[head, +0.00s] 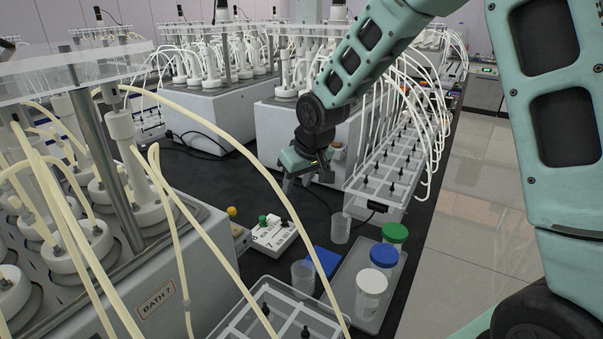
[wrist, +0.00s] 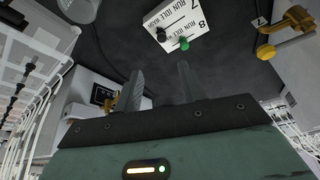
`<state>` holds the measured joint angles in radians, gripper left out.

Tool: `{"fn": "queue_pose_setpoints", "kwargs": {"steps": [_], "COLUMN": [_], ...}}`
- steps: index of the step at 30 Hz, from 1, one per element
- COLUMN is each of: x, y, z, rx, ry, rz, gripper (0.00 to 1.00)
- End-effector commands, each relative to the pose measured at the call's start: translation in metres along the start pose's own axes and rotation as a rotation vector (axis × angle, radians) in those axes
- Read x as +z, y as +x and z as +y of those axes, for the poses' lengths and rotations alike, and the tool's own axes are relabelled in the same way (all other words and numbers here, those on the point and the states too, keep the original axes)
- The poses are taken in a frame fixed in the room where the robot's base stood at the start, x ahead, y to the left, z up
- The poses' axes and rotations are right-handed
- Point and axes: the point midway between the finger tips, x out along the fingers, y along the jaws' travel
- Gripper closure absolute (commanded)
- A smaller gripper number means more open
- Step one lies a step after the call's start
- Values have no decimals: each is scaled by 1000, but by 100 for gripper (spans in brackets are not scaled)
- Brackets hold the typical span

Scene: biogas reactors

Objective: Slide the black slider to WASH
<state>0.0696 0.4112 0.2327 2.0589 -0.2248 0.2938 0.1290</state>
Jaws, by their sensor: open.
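A small white control box (head: 272,238) stands on the black bench, left of the middle in the head view. In the wrist view, the box (wrist: 190,14) is at the top, with rows marked 7 and 8 and the words RUN, IDLE and WASH. The black slider (wrist: 161,34) sits near its edge beside a green knob (wrist: 184,44). I cannot tell surely which word the black slider is at. My gripper (head: 290,184) is above the bench, behind the box in the head view. In the wrist view, its two fingers (wrist: 158,87) are apart, empty and clear of the box.
A yellow knob (head: 232,211) is left of the box. Right of it are a clear beaker (head: 303,275), a blue item (head: 322,262) and a tray (head: 345,284) with lidded jars. Pale tubes arch in front.

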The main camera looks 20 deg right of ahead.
Motion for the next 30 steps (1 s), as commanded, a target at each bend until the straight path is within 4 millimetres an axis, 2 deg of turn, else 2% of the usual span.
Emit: {"fn": "queue_pose_setpoints", "kwargs": {"steps": [3, 9, 25, 28, 30], "x": [0, 0, 0, 8, 22], "y": [-19, -34, -35, -40, -48], "z": [1, 0, 0, -14, -37], "rx": [1, 0, 0, -11, -27], "ry": [1, -1, -1, -21, -54], "rz": [2, 0, -1, -14, -38], "gripper": [59, 59, 59, 59, 59]}}
